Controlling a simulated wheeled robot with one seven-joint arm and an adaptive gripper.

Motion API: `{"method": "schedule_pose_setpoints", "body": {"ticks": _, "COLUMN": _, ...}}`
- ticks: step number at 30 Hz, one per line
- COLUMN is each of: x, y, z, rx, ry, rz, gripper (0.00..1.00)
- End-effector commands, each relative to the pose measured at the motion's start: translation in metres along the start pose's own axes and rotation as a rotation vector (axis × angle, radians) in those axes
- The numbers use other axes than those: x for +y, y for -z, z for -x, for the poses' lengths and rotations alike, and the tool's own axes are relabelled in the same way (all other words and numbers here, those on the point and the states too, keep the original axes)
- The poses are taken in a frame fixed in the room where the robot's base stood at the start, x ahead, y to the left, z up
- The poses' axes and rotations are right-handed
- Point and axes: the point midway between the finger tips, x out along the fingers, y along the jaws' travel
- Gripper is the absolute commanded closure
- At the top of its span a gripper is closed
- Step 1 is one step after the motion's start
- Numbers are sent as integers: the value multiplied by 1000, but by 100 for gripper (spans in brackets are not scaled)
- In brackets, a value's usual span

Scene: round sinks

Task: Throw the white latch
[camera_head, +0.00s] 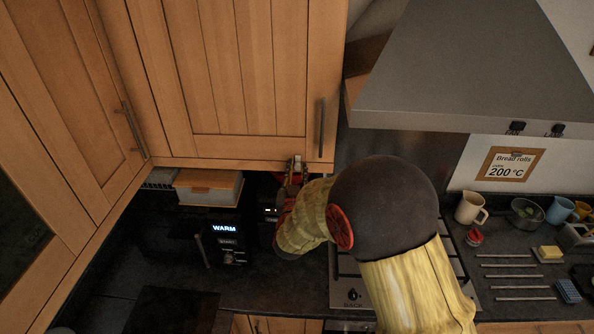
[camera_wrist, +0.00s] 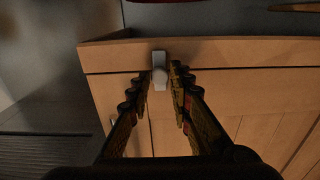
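The white latch (camera_wrist: 159,71) is a small pale upright piece on the edge of the wooden cabinet (camera_wrist: 215,88). In the wrist view it lies between the tips of my gripper (camera_wrist: 158,76), with a gap showing on each side. The fingers are open and hold nothing. In the head view my gripper (camera_head: 294,178) is raised to the lower edge of the wall cabinet door (camera_head: 235,75), left of its bar handle (camera_head: 322,128). The latch is small and partly hidden by the fingers there.
A grey hood (camera_head: 475,70) hangs right of the cabinet. Below are a black appliance reading WARM (camera_head: 224,240), a lidded box (camera_head: 207,188) and a hob (camera_head: 345,285). A mug (camera_head: 470,208), a bowl (camera_head: 526,212) and butter (camera_head: 549,253) stand on the right counter.

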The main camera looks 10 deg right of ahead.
Motion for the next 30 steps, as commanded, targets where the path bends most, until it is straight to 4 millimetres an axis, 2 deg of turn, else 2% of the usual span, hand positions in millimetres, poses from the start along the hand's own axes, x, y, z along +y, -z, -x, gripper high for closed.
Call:
{"method": "schedule_pose_setpoints", "body": {"ticks": 10, "x": 0, "y": 0, "z": 0, "rx": 0, "ry": 0, "rz": 0, "gripper": 100}}
{"method": "schedule_pose_setpoints", "body": {"ticks": 30, "x": 0, "y": -3, "z": 0, "rx": 0, "ry": 0, "rz": 0, "gripper": 100}}
